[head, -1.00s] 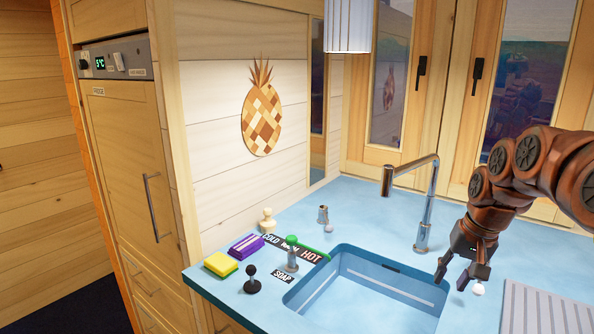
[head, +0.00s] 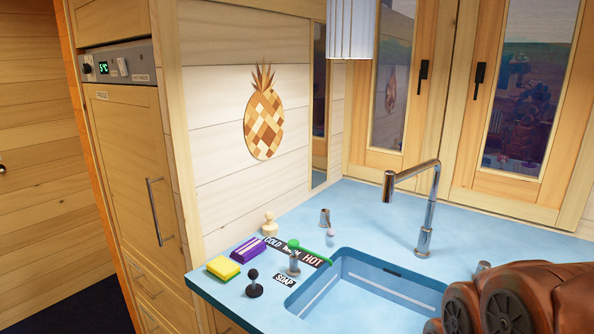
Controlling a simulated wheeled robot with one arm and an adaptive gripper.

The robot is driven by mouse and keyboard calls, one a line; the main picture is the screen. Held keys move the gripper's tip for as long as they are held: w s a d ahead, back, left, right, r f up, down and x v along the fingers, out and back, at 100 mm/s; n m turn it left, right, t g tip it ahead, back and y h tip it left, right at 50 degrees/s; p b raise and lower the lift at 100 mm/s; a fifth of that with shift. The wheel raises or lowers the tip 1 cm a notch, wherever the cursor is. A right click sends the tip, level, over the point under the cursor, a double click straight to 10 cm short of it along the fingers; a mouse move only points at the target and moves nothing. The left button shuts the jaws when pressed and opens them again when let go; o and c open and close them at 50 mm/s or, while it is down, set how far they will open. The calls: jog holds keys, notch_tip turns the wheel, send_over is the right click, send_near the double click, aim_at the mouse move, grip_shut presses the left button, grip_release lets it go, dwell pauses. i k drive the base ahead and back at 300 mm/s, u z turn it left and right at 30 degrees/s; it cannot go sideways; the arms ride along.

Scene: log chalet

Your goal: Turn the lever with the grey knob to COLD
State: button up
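A short metal lever post (head: 325,217) with a small pale grey knob (head: 330,232) stands on the blue counter behind the sink. Its knob points toward the front. In front of it lies a black label strip (head: 291,250) reading COLD at left, a partly covered middle word, and HOT at right. The knob is nearer the HOT end than the COLD end. My arm (head: 520,300) fills the lower right corner. My gripper is out of view, so its fingers cannot be seen.
A green-topped soap dispenser (head: 294,260) stands before the strip, partly covering it. A black-knobbed lever (head: 254,284), yellow sponge (head: 223,268), purple box (head: 248,248) and wooden figure (head: 269,224) are at left. The sink (head: 342,290) and tall faucet (head: 426,215) are at right.

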aim_at(330, 232)
jog(key=u, duration=0.55)
jog(key=k, duration=0.6)
jog(key=u, duration=1.05)
jog(key=i, duration=0.75)
jog(key=z, duration=0.5)
jog(key=i, duration=0.85)
jog(key=z, duration=0.7)
